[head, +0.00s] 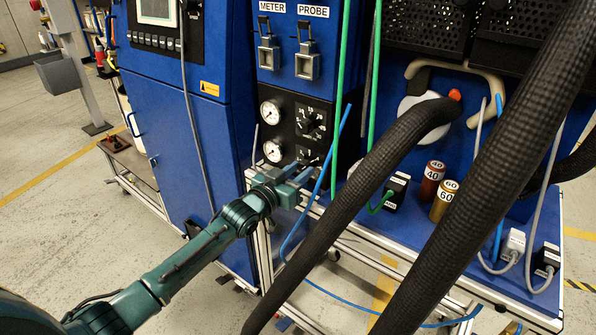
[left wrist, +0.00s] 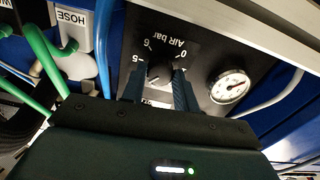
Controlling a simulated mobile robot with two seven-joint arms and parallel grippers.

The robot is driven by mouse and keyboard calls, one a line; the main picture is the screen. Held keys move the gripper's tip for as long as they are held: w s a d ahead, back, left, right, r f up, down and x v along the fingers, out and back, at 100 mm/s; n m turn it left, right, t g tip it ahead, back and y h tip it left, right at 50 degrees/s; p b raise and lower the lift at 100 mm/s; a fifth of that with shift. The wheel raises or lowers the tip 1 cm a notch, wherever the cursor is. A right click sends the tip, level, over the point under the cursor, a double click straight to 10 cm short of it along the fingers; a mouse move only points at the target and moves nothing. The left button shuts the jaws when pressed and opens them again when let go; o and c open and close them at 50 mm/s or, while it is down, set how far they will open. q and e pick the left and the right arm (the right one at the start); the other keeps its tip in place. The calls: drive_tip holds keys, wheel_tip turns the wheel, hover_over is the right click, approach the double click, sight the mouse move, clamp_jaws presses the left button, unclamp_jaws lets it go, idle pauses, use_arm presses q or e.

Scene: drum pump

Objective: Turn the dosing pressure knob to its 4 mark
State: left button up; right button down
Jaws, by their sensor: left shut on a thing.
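The black control panel (head: 268,117) on the blue cabinet carries two knobs and two gauges. My left gripper (head: 300,173) is at the lower knob, which it mostly covers in the head view. In the left wrist view, that black knob (left wrist: 159,74) sits between the fingers of my left gripper (left wrist: 160,82), which are shut on its sides. The print beside it reads "AIR bar", with 0, 5 and 6 legible; the other marks are hidden by the fingers. I cannot tell where its pointer stands. The upper knob (head: 308,123) is untouched. My right gripper is not in view.
The upper gauge (head: 271,111) and lower gauge (head: 272,151) are left of the knobs; one gauge (left wrist: 229,86) shows close by in the wrist view. Green tubes (head: 341,90) and a blue tube (head: 334,160) hang just right of the knobs. Thick black hoses (head: 375,165) cross the right foreground.

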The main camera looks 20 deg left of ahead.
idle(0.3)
use_arm(q)
drive_tip(key=o, duration=1)
drive_tip(key=p+v, duration=0.1)
drive_tip(key=v, duration=1.2)
drive_tip(key=shift+s, duration=0.1)
